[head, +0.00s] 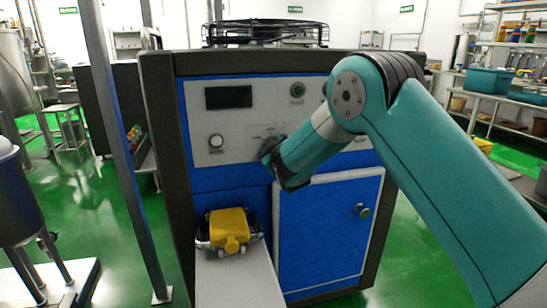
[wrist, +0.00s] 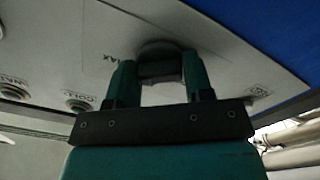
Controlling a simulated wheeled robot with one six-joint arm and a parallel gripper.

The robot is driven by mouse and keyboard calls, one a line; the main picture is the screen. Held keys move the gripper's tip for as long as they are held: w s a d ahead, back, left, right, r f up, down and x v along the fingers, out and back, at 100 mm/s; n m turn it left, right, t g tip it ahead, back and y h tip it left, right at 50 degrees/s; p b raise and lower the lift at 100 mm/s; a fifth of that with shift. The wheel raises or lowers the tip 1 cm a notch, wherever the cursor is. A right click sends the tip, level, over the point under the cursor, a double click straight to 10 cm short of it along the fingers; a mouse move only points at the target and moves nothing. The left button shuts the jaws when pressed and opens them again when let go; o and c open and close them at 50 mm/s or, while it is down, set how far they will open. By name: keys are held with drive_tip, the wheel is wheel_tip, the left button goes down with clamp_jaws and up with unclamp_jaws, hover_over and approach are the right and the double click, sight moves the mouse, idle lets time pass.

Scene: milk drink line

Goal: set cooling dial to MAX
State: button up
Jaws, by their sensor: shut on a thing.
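The cooling dial (wrist: 160,50) is a dark round knob on the pale control panel (wrist: 60,35). In the wrist view both green fingers of my gripper (wrist: 160,72) are shut on its grip bar, one on each side. The word MAX (wrist: 118,58) is printed left of the knob in this view. Another small label (wrist: 258,91) lies on the other side, too blurred to read. In the head view my gripper (head: 270,152) is against the panel (head: 251,115) and hides most of the dial. I cannot tell exactly where the dial's pointer is.
The panel also bears a dark display (head: 229,97), a white-rimmed knob (head: 216,141) and a green button (head: 297,90). Below are a blue cabinet door (head: 325,235) and a yellow part (head: 229,229) above a pale ledge (head: 240,280). A dark post (head: 120,150) stands to the left.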

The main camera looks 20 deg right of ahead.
drive_tip(key=shift+m+b, duration=0.5)
drive_tip(key=shift+m, duration=0.1)
drive_tip(key=shift+r, duration=0.1)
drive_tip(key=o, duration=0.9)
drive_tip(key=shift+c, duration=0.2)
drive_tip(key=s+b, duration=0.5)
drive_tip(key=s, duration=1.2)
drive_tip(key=shift+s, duration=0.15)
